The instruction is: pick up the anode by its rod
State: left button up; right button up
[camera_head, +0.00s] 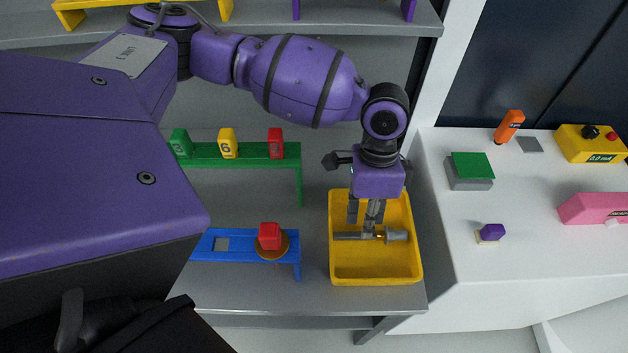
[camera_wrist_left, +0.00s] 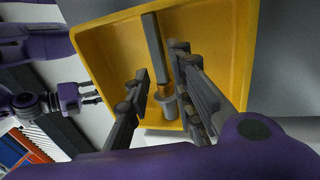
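The anode (camera_head: 397,235) lies in the yellow tray (camera_head: 375,270). It has a long grey bar, a brass-coloured collar and a thicker grey round end at the right in the head view. My left gripper (camera_head: 361,227) points down into the tray over the anode, with its fingers apart. In the left wrist view the anode (camera_wrist_left: 155,45) shows between the open fingers, closer to the right-hand one, which covers part of it. Contact cannot be told. My right gripper (camera_wrist_left: 92,92) shows at the left of the wrist view, open and empty, away from the tray.
Left of the tray stand a green rack (camera_head: 245,152) with numbered blocks and a blue rack (camera_head: 230,246) with a red block (camera_head: 269,236). A white bench (camera_head: 540,250) on the right holds a green-topped block (camera_head: 472,167), a yellow meter (camera_head: 588,144) and a pink device (camera_head: 595,208).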

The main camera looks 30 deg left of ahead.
pick_arm(q)
jog(key=x, duration=0.2)
jog(key=shift+s+a+f, duration=0.2)
jog(key=shift+f, duration=0.45)
jog(key=shift+d, duration=0.1)
jog(key=shift+c, duration=0.5)
grip_shut()
pick_arm(e)
jog(key=shift+w+a+r, duration=0.45)
jog(key=shift+w+a, duration=0.15)
jog(key=shift+w, duration=0.25)
jog(key=shift+s, duration=0.1)
